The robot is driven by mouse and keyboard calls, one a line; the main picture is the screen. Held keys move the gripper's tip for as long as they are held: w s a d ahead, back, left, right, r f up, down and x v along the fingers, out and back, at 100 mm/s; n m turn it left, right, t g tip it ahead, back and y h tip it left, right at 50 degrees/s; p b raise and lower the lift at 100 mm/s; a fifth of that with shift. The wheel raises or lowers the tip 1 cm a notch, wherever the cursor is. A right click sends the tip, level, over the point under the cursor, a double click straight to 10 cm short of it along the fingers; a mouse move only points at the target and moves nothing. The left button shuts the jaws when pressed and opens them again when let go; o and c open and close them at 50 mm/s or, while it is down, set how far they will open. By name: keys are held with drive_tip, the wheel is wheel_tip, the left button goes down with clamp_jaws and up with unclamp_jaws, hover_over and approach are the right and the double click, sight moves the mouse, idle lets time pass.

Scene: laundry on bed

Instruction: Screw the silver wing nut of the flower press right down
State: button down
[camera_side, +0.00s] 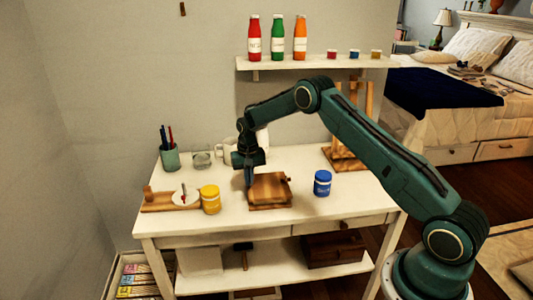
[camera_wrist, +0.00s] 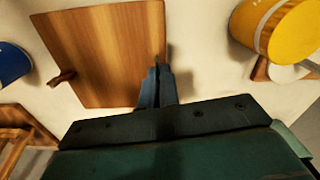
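The flower press appears to be the square wooden block (camera_side: 270,188) on the white table; its striped top (camera_wrist: 105,50) fills the upper left of the wrist view. My gripper (camera_side: 249,184) points down at the left edge of the press in the side view. In the wrist view, my gripper's two fingers (camera_wrist: 158,70) are close together, with their tips at the edge of the wooden top. I cannot make out a silver wing nut in either view; the fingers may hide it. I see nothing between the fingers.
A small wooden peg (camera_wrist: 62,78) sticks out at the opposite edge of the press. A blue jar (camera_side: 322,183) stands to the right. A yellow jar (camera_side: 210,199) and a wooden board (camera_side: 157,202) are to the left. A wooden stand (camera_side: 345,158) is behind right. The front table strip is clear.

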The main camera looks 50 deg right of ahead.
drive_tip(key=shift+m, duration=1)
drive_tip(key=c, duration=1.6)
unclamp_jaws()
drive_tip(key=shift+c, duration=0.2)
drive_tip(key=shift+r, duration=0.1)
wheel_tip(320, 180, up, 14)
